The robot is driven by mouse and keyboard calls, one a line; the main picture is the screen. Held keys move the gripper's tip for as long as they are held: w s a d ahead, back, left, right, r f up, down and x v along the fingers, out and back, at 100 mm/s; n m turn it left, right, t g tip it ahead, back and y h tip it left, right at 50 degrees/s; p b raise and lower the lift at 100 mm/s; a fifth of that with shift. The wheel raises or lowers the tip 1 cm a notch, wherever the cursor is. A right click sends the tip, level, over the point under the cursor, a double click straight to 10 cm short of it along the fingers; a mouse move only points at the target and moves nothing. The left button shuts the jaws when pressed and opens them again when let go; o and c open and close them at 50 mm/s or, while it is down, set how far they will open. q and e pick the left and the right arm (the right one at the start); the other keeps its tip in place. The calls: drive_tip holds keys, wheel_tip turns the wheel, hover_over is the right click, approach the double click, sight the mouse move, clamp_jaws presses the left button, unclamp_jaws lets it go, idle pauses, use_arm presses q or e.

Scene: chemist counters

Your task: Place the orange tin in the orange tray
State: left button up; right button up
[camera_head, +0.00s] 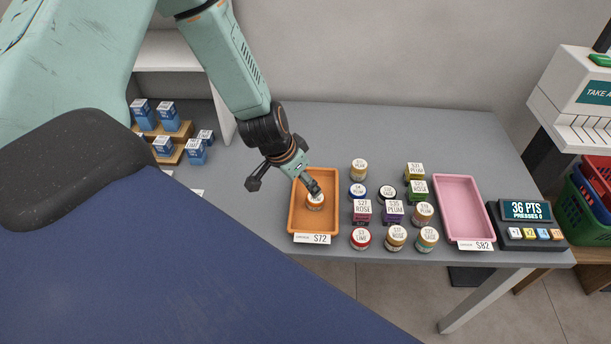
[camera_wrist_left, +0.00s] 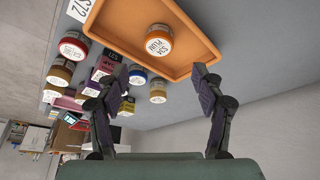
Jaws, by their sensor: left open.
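The orange tin (camera_head: 315,202), with a white label on top, stands inside the orange tray (camera_head: 295,225). In the left wrist view the tin (camera_wrist_left: 158,42) rests on the floor of the tray (camera_wrist_left: 125,43), with a gap between it and the fingers. My left gripper (camera_head: 284,186) is open and empty above the left part of the tray. One finger overlaps the tin's upper edge in the head view. In the left wrist view the gripper's two fingers (camera_wrist_left: 158,74) are spread wide. My right gripper is not in view.
Several labelled tins and boxes (camera_head: 395,212) stand right of the orange tray. Further right are a pink tray (camera_head: 461,205) and a points display (camera_head: 526,212). Blue boxes (camera_head: 165,145) sit on wooden steps at the left. The counter behind the trays is clear.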

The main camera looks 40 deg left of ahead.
use_arm(q)
drive_tip(key=shift+p+v, duration=0.7)
drive_tip(key=shift+v, duration=0.3)
drive_tip(key=s+d+f+n+g, duration=0.1)
drive_tip(key=s+d+f, duration=0.3)
drive_tip(key=s, duration=0.9)
drive_tip(key=s+d+f+n+g+y, duration=0.1)
drive_tip(key=s+d+f+n+g, duration=0.1)
drive_tip(key=s, duration=1.2)
drive_tip(key=d+f+g, duration=0.1)
drive_tip(key=d+f, duration=0.1)
drive_tip(key=d, duration=0.1)
drive_tip(key=shift+d+f, duration=0.1)
drive_tip(key=shift+d, duration=0.05)
